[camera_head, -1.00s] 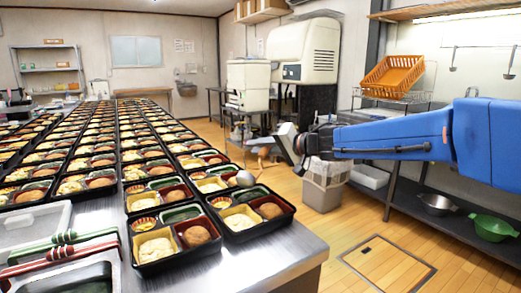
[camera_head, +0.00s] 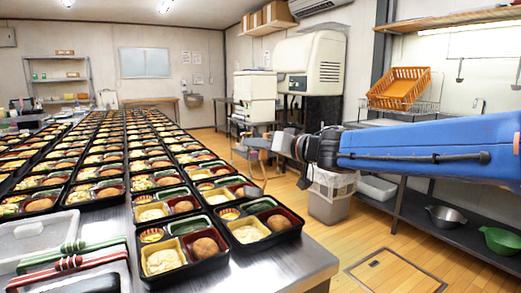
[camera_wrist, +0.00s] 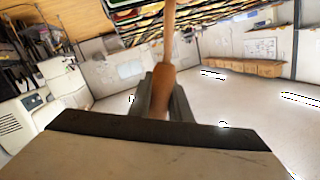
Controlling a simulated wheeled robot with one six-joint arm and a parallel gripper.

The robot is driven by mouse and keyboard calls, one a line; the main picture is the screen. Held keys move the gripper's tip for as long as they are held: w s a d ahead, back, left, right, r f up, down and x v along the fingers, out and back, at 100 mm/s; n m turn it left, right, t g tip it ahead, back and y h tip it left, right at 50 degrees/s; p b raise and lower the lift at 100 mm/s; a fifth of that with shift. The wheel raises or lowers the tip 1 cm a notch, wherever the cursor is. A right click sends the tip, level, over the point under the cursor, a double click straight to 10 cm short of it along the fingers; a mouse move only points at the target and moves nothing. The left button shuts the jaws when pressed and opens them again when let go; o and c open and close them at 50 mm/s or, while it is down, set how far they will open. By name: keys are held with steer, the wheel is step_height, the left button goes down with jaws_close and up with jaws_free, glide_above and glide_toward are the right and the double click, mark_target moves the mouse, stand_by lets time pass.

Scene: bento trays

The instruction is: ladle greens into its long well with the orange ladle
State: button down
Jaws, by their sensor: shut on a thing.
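My gripper (camera_head: 260,144) is shut on the orange ladle, out past the right edge of the table. In the wrist view the ladle's orange-brown handle (camera_wrist: 163,75) stands between the fingers (camera_wrist: 160,98) and runs up out of the frame. I cannot make out the ladle's bowl in either view. The nearest bento trays, a left one (camera_head: 143,270) and a right one (camera_head: 298,232), each have a green long well (camera_head: 188,225) (camera_head: 261,204), a yellow well, a red well with a brown patty and a small orange cup. I cannot tell whether greens lie in the green wells.
Rows of bento trays cover the steel table (camera_head: 290,263). A bin (camera_head: 330,195) and a shelf with an orange basket (camera_head: 399,88) stand right. Floor beside the table is clear.

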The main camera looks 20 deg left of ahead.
steer(key=s+a+r+n+t, duration=0.1)
steer(key=s+r+n, duration=0.3)
steer(key=s+r, duration=0.1)
steer(key=shift+r+n+y, duration=0.2)
steer(key=shift+n+y, duration=0.1)
steer(key=shift+y, duration=0.1)
stand_by(0.7)
steer(key=shift+s, duration=0.1)
